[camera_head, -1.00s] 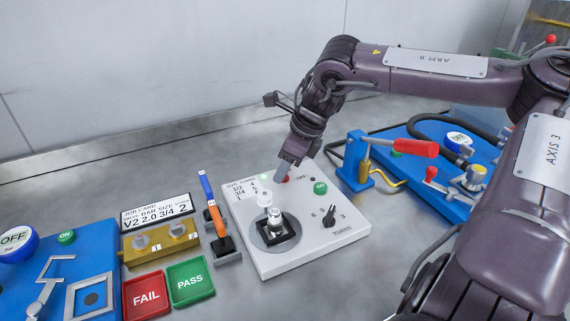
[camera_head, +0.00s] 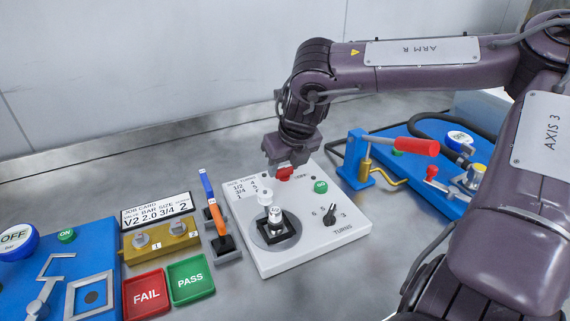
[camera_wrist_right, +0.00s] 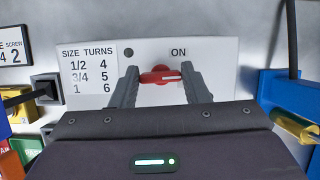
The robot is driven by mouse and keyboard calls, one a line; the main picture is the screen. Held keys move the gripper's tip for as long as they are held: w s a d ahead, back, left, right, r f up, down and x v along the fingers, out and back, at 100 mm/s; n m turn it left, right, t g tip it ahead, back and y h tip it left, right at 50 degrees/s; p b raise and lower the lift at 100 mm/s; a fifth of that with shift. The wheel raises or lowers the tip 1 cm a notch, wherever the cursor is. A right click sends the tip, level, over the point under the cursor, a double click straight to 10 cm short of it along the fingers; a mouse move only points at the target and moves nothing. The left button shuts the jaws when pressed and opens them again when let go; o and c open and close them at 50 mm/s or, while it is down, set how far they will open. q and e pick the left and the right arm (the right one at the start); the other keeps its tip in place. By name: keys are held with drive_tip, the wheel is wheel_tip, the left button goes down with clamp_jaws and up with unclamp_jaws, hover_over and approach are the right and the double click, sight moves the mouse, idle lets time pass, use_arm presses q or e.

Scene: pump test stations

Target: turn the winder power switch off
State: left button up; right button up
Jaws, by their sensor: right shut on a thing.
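The winder (camera_head: 330,250) is the white sloped box in the middle of the bench. Its red power switch (camera_head: 284,173) sits near the back edge, partly covered by my right gripper (camera_head: 286,162). In the right wrist view the red switch (camera_wrist_right: 160,76) lies crosswise, its white line towards the right, below and left of the printed word ON. My right gripper (camera_wrist_right: 160,84) has one finger at each end of the handle and is shut on it. The small round lamp (camera_wrist_right: 128,52) left of the switch looks dark. My left gripper is not in view.
The winder also carries a green ON button (camera_head: 320,187), a black TURNS knob (camera_head: 329,216) and a clamped part (camera_head: 275,217). A blue pump stand with a red lever (camera_head: 418,147) stands to the right. FAIL (camera_head: 146,295) and PASS (camera_head: 190,281) trays lie left.

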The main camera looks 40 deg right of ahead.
drive_tip(key=shift+m, duration=0.4)
drive_tip(key=o, duration=1)
drive_tip(key=shift+v, duration=3.9)
